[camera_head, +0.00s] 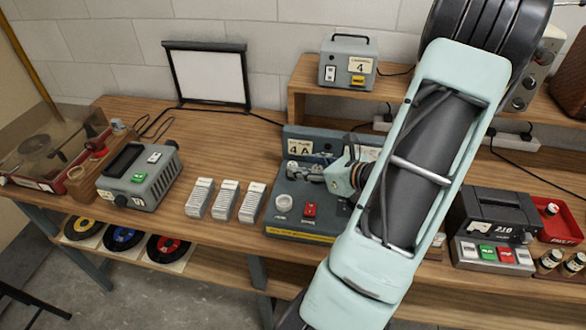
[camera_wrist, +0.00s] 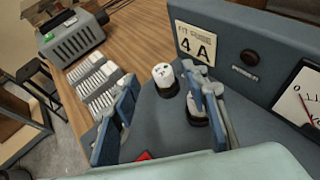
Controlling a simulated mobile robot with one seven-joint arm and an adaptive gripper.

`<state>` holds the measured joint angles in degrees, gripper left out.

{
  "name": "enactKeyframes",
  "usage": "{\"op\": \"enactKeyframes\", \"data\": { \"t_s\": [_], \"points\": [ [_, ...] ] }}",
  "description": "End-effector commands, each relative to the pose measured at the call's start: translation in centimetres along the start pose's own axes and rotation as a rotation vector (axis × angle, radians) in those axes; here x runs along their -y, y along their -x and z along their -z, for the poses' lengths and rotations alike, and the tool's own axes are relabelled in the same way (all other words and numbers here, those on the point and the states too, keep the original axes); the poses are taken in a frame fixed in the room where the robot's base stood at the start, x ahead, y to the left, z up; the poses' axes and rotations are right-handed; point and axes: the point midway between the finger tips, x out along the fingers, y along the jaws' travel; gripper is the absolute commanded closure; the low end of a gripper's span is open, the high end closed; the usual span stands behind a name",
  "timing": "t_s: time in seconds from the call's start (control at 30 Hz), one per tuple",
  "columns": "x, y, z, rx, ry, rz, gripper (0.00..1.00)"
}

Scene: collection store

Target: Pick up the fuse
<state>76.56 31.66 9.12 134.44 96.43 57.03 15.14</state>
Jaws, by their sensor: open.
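A white cylindrical fuse (camera_wrist: 163,73) stands in a dark round socket on the blue-grey test unit, left of the red switch in the head view; there it shows as a white round top (camera_head: 283,201). A second white piece (camera_wrist: 195,105) on a black base is partly hidden behind my right finger in the wrist view. My gripper (camera_wrist: 160,108) is open above the unit, its blue-grey fingers apart and nothing visible between their tips. The first fuse shows beyond the gap between the fingers. In the head view my gripper (camera_head: 318,171) is near the "4A" label, partly hidden by my arm.
The test unit (camera_head: 290,232) has an upright back panel with a "4 A" sign (camera_wrist: 197,44) and a red switch (camera_head: 309,209). Several white ribbed blocks (camera_head: 225,200) and a grey device (camera_head: 140,178) stand left. A black device (camera_head: 493,217) and red tray (camera_head: 560,225) are right.

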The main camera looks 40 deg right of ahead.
Motion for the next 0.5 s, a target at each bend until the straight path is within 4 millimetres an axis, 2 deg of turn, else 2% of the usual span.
{"op": "enactKeyframes", "data": {
  "t_s": [0.23, 0.5],
  "points": [
    [0.0, -1.7, 0.2, -0.001, 0.0, -0.001, 0.58],
    [0.0, -5.1, 0.6, 0.0, 0.0, -0.002, 0.58]
  ]
}}
